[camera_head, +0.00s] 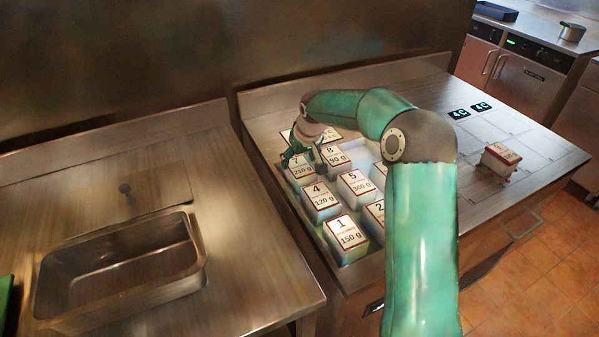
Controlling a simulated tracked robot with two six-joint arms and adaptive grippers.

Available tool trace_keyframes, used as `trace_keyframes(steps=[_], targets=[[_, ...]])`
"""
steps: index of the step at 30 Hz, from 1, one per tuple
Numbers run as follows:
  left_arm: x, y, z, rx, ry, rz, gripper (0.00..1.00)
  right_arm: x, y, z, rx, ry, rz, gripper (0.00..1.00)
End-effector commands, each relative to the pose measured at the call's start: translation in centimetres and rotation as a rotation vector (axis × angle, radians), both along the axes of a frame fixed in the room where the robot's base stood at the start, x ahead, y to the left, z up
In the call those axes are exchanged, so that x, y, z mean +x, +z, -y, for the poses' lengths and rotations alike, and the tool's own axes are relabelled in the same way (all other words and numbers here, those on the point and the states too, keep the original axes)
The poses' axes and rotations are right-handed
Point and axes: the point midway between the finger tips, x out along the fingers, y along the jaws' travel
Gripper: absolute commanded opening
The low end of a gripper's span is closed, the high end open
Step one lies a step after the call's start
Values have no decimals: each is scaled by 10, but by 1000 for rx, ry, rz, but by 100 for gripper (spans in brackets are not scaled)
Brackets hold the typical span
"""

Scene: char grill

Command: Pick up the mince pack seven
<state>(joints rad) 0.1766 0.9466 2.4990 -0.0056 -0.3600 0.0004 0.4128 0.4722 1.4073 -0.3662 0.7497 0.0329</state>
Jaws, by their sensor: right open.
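Mince pack seven (301,171) stands in the back left corner of the pack group, with a white label reading 7 and 210 g. My right gripper (302,158) is open and right at the top of pack seven, its fingers covering the label's upper part. I cannot tell whether the fingers touch the pack. My right arm reaches across the counter from the front. My left gripper is out of view.
Pack 8 (336,158), pack 4 (320,201), pack 5 (356,187) and pack 1 (346,238) stand close by. Pack 2 (375,211) is partly behind my arm. Another pack (499,160) sits apart at right. A sink (120,268) is at left.

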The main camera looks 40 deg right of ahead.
Motion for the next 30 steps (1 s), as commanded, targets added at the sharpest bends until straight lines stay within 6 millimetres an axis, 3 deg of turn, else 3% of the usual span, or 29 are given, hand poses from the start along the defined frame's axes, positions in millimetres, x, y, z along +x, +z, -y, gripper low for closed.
trace_keyframes(steps=[8, 18, 30], targets=[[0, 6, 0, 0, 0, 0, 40, 3, -17, 2, 1, 0, -2, 75], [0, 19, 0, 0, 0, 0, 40, 11, -58, 6, 0, 1, 0, 75], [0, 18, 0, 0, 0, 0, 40, 12, -61, 6, 0, 0, 1, 75]])
